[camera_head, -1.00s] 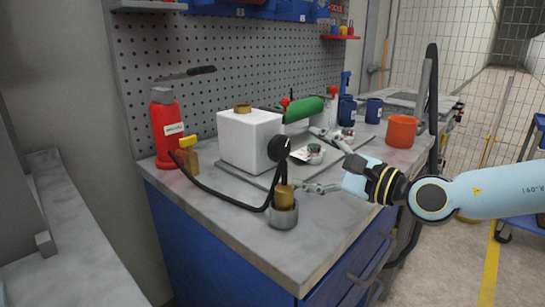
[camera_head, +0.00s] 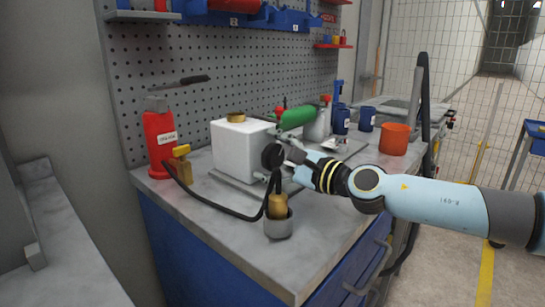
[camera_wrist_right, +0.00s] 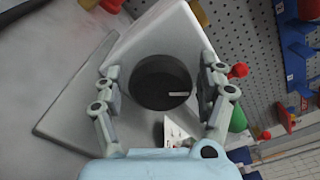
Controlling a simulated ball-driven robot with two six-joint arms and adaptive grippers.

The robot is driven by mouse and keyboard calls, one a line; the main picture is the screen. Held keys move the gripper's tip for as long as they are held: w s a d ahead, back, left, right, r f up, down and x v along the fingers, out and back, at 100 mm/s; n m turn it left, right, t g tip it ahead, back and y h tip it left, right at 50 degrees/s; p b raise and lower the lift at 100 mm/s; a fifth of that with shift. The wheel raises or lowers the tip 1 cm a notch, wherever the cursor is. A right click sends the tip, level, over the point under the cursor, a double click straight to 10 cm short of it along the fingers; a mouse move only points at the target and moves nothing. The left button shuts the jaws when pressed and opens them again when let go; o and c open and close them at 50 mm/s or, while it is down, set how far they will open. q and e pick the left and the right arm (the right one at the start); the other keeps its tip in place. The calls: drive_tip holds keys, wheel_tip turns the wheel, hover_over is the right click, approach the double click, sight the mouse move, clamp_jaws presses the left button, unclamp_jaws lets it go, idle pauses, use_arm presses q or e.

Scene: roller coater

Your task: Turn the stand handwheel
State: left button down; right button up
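The black round handwheel (camera_head: 272,156) is on the front side of the white box-shaped stand (camera_head: 238,150). In the right wrist view the handwheel (camera_wrist_right: 161,82) faces the camera, with a small light mark on its face. My right gripper (camera_head: 282,160) is at the handwheel. In the wrist view its two fingers (camera_wrist_right: 160,88) stand on either side of the handwheel, open, with a narrow gap visible on both sides. Part of the handwheel's rim is hidden by the gripper in the head view. My left gripper is not in view.
A black hose (camera_head: 222,208) loops from the red bottle (camera_head: 160,142) side past the handwheel. A grey cup with a brass piece (camera_head: 278,226) stands below the gripper. A green roller (camera_head: 297,117) and an orange cup (camera_head: 394,139) are farther back.

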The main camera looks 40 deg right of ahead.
drive_tip(key=c, duration=0.9)
drive_tip(key=shift+f, duration=0.1)
drive_tip(key=shift+c, duration=0.2)
drive_tip(key=m+b, duration=0.1)
drive_tip(key=m, duration=0.5)
drive_tip(key=shift+m+b, duration=0.3)
drive_tip(key=shift+m, duration=0.1)
drive_tip(key=m+b, duration=0.1)
drive_tip(key=m, duration=0.2)
drive_tip(key=shift+d, duration=0.1)
drive_tip(key=m+b, duration=0.1)
drive_tip(key=m, duration=0.6)
drive_tip(key=shift+d+m+b, duration=0.1)
drive_tip(key=shift+m+b, duration=0.2)
drive_tip(key=shift+m, duration=0.1)
drive_tip(key=m, duration=0.3)
drive_tip(key=shift+f+m, duration=0.1)
drive_tip(key=shift+m, duration=0.2)
drive_tip(key=m, duration=0.6)
drive_tip(key=shift+d+f+m+b, duration=0.1)
drive_tip(key=shift+m+b, duration=0.25)
drive_tip(key=shift+m, duration=0.05)
